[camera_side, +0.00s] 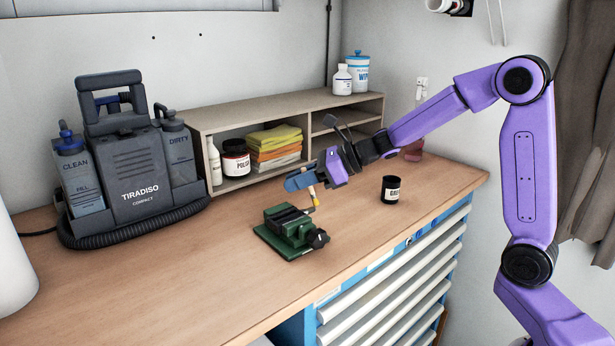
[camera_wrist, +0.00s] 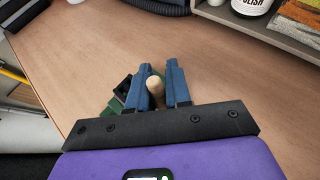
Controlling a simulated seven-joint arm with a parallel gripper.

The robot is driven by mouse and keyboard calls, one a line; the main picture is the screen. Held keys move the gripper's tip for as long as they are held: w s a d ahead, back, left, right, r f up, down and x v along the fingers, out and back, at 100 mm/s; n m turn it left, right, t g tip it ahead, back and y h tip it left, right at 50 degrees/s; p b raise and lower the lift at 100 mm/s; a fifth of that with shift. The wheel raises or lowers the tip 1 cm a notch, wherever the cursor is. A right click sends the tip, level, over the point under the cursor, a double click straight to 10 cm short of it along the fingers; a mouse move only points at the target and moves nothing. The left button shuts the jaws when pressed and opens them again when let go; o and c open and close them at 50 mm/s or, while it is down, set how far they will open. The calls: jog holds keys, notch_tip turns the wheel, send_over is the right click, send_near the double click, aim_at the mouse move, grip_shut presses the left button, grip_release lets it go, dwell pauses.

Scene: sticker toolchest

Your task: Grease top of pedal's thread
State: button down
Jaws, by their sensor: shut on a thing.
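My gripper (camera_side: 303,181) has blue fingers and is shut on a small brush (camera_side: 312,192). The brush points down, with a yellowish handle and a pale band. In the wrist view its rounded wooden handle end (camera_wrist: 155,88) sits between the fingertips. The brush tip is just above or beside the right end of a green vise (camera_side: 275,240) on the bench. The vise also shows partly behind the fingers in the wrist view (camera_wrist: 119,98). A dark piece at the vise jaws may be the pedal; I cannot make out its thread. A black grease jar (camera_side: 391,190) stands open to the right.
A grey carpet cleaner (camera_side: 135,165) stands at the left. A wooden shelf (camera_side: 240,114) at the back holds a polish jar (camera_side: 236,160) and folded cloths (camera_side: 275,146). White containers (camera_side: 357,75) stand on top. The front bench (camera_side: 185,285) is clear.

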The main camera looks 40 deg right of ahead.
notch_tip(320, 180, up, 8)
jog(key=shift+r, duration=0.15)
dwell(0.5)
jog(key=shift+a, duration=0.15)
dwell(0.7)
jog(key=shift+w+a+f, duration=0.1)
jog(key=shift+a+f, duration=0.4)
jog(key=shift+f, duration=0.75)
jog(key=shift+w+a+f, duration=0.1)
jog(key=shift+a+f, duration=0.35)
jog(key=shift+f, duration=0.75)
jog(key=shift+w+a+f, duration=0.1)
jog(key=shift+a+f, duration=0.4)
jog(key=shift+f, duration=0.75)
jog(key=shift+d+f, duration=0.15)
jog(key=shift+f, duration=0.15)
jog(key=shift+s+a+f, duration=0.15)
jog(key=shift+a+f, duration=0.05)
jog(key=shift+a, duration=0.25)
notch_tip(320, 180, up, 8)
jog(key=shift+d+r, duration=0.15)
jog(key=shift+d, duration=0.15)
